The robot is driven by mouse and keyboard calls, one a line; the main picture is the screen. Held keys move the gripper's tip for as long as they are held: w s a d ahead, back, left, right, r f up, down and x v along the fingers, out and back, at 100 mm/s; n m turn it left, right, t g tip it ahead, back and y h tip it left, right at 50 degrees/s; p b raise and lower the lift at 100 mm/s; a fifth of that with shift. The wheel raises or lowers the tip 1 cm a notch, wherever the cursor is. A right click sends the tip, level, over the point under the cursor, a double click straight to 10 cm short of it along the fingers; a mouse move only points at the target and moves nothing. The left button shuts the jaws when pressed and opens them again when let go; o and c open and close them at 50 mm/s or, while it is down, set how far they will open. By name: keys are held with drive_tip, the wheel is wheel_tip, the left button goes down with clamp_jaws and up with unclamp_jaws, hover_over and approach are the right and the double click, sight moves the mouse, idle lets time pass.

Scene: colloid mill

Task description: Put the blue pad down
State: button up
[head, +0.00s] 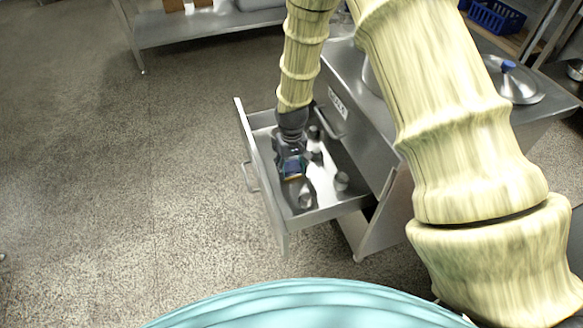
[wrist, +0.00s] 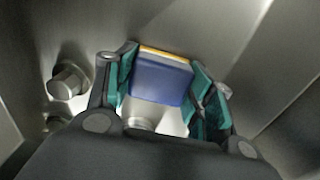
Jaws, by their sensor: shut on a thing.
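The blue pad (wrist: 160,80) is a blue block with a yellow-orange edge, held between the fingers of my gripper (wrist: 163,88) in the wrist view. In the head view my gripper (head: 292,168) points down inside the open steel drawer (head: 327,210), and the pad (head: 292,178) shows small at its tips. I cannot tell whether the pad touches the drawer floor.
Several metal knobs stand in the drawer, including one (head: 342,181) at the right and one (wrist: 68,80) left of my gripper. The drawer front (head: 262,180) and cabinet (head: 380,130) bound it. Floor (head: 120,180) to the left is clear.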

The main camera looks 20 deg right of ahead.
sight(291, 166)
drive_tip(key=o, duration=1)
wheel_tip(291, 166, up, 12)
drive_tip(key=p, duration=0.3)
drive_tip(key=shift+r, duration=0.1)
idle(0.3)
